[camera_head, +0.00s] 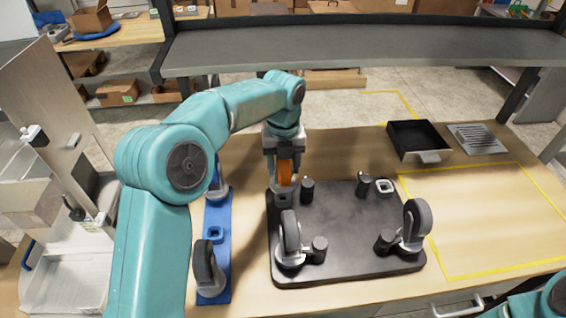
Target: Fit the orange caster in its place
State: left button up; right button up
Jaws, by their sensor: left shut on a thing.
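My left gripper (284,160) points down and is shut on the orange caster (286,173). The caster is upright at the back left corner of the black plate (350,225). Its lower end is at or just above the seat there; I cannot tell whether it touches. Two grey casters stand on the plate, one at front left (291,236) and one at front right (416,222). A pale square seat (384,186) at the back right is empty. My right gripper is out of view; only part of that arm shows at bottom right.
A blue rack (222,262) at left holds grey casters and has an empty square seat. A black tray (417,138) and a slotted grey plate (478,139) lie at back right. The yellow-outlined area at right is clear.

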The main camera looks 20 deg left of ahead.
pick_arm(q)
jog(key=shift+f+p, duration=0.1)
jog(key=shift+p, duration=0.25)
dwell(0.5)
jog(key=shift+f+b, duration=1.05)
jog(key=shift+f, duration=0.85)
jog(key=o, duration=1.4)
notch_tip(320, 180, up, 8)
jog(key=shift+w, duration=0.1)
notch_tip(320, 180, up, 8)
jog(key=shift+r+p, duration=0.2)
jog(key=shift+p, duration=0.8)
